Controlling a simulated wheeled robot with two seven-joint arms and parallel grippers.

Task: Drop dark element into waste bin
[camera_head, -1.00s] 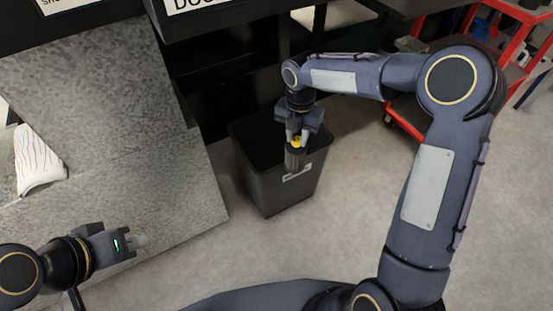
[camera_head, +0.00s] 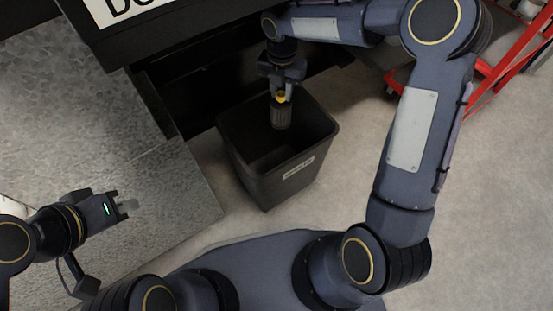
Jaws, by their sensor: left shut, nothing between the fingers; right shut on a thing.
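The dark element (camera_head: 281,117) is a small dark cylinder with a yellow part at its top. My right gripper (camera_head: 281,92) is shut on it at the yellow end, and the element hangs upright below the fingers. In the picture it overlaps the opening of the waste bin (camera_head: 257,190), a dark grey bin with a white label on its front. I cannot tell whether the element's lower end is above the rim or below it. My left gripper (camera_head: 127,206) is shut and empty at the lower left, apart from the bin.
A grey speckled panel (camera_head: 80,110) lies to the left of the bin. A black structure with a white lettered sign (camera_head: 118,8) stands behind it. A red cart (camera_head: 500,75) is at the upper right. The pale floor (camera_head: 490,200) at the right is clear.

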